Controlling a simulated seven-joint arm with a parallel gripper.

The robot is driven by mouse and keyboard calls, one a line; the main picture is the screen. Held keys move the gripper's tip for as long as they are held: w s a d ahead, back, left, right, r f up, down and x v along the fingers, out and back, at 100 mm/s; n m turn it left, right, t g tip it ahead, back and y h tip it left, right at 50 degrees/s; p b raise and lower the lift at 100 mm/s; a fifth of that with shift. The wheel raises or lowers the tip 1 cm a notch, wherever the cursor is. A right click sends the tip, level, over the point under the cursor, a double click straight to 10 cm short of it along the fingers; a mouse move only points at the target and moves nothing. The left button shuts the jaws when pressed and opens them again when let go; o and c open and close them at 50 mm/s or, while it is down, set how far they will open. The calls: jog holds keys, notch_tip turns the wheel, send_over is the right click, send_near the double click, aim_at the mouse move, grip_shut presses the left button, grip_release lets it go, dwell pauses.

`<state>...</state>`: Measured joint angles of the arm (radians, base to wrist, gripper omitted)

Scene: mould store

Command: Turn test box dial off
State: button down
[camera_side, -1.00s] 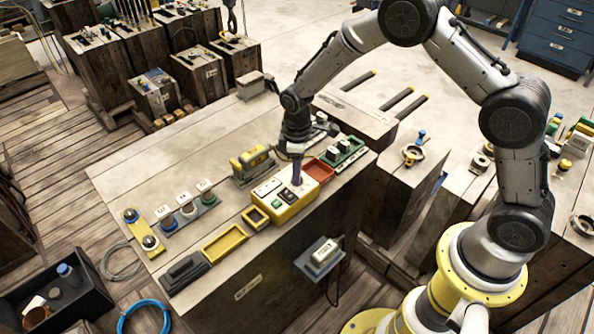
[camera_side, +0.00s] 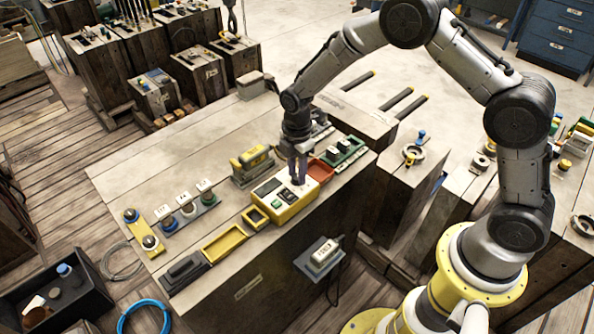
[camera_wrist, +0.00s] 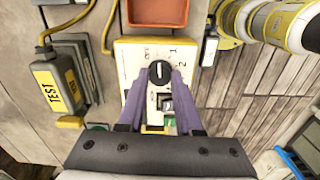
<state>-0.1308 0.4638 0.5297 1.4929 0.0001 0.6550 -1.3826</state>
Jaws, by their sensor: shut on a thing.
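The test box is yellow with a pale top panel and sits on the wooden bench in the side view (camera_side: 292,211). Its panel also shows in the wrist view (camera_wrist: 128,62). The dial (camera_wrist: 159,72) is a round black knob with a white line running up the picture. Printed marks curve around its upper side, with a 1 to the right and lettering to the left. My gripper (camera_wrist: 162,73), with purple fingers, reaches down to the panel and is shut on the dial. In the side view my gripper (camera_side: 298,183) hides the dial.
An orange-red tray (camera_side: 319,170) lies close behind the box. A yellow-and-grey unit (camera_side: 252,163) stands behind left, a yellow tray (camera_side: 224,243) front left. The wrist view shows a yellow TEST unit (camera_wrist: 58,86) at left. The bench's left half has clear room.

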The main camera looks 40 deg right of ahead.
aim_at(297, 176)
jog(key=shift+n, duration=0.4)
jog(key=c, duration=0.6)
grip_release()
notch_tip(297, 176, up, 14)
jog(key=shift+f, duration=0.1)
dwell(0.3)
